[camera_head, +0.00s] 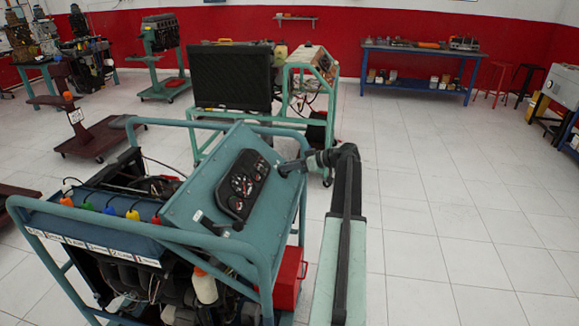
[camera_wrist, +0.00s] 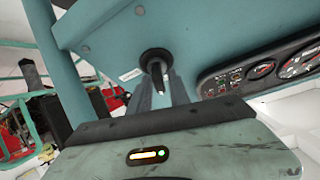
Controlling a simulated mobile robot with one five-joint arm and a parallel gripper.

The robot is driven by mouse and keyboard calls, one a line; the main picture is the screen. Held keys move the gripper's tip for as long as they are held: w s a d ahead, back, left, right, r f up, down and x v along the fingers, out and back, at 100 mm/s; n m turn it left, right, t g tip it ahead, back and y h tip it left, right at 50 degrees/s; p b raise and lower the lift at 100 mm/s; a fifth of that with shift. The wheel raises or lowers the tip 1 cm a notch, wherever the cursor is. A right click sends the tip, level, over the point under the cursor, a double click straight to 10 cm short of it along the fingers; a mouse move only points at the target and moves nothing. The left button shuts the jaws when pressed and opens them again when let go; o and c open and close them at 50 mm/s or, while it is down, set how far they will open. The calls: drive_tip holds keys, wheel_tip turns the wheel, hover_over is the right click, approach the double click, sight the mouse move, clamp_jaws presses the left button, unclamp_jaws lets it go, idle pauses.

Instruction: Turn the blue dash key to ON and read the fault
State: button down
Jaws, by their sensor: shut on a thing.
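The teal dash panel (camera_head: 205,190) sits on top of the engine trainer and carries a black instrument cluster (camera_head: 243,185) with round gauges. In the wrist view the cluster (camera_wrist: 270,68) shows a row of small warning symbols, too small to read. A dark round key switch (camera_wrist: 156,58) is on the panel left of it, with a narrow dark key (camera_wrist: 158,78) sticking out; no blue shows on it. My gripper (camera_wrist: 159,88) has its two grey fingers on either side of the key and is shut on it. In the head view my gripper (camera_head: 288,169) reaches the panel's right side and hides the switch.
Teal tube rails (camera_head: 262,262) frame the trainer, with several coloured caps (camera_head: 109,208) along its left. A red box (camera_head: 289,278) hangs low at its right. Another trainer with a black panel (camera_head: 232,77) stands behind. White floor to the right is clear up to a blue workbench (camera_head: 415,66).

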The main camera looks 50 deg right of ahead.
drive_tip(key=m+h, duration=0.1)
drive_tip(key=m, duration=0.2)
drive_tip(key=m+h+p, duration=0.1)
drive_tip(key=m, duration=0.2)
drive_tip(key=shift+s+f+h, duration=0.1)
drive_tip(key=shift+f+h, duration=0.05)
drive_tip(key=shift+h, duration=0.25)
drive_tip(key=c, duration=1.5)
unclamp_jaws()
drive_tip(key=shift+d, duration=0.1)
drive_tip(key=p+v, duration=0.4)
drive_tip(key=v, duration=0.3)
drive_tip(key=shift+s+r, duration=0.25)
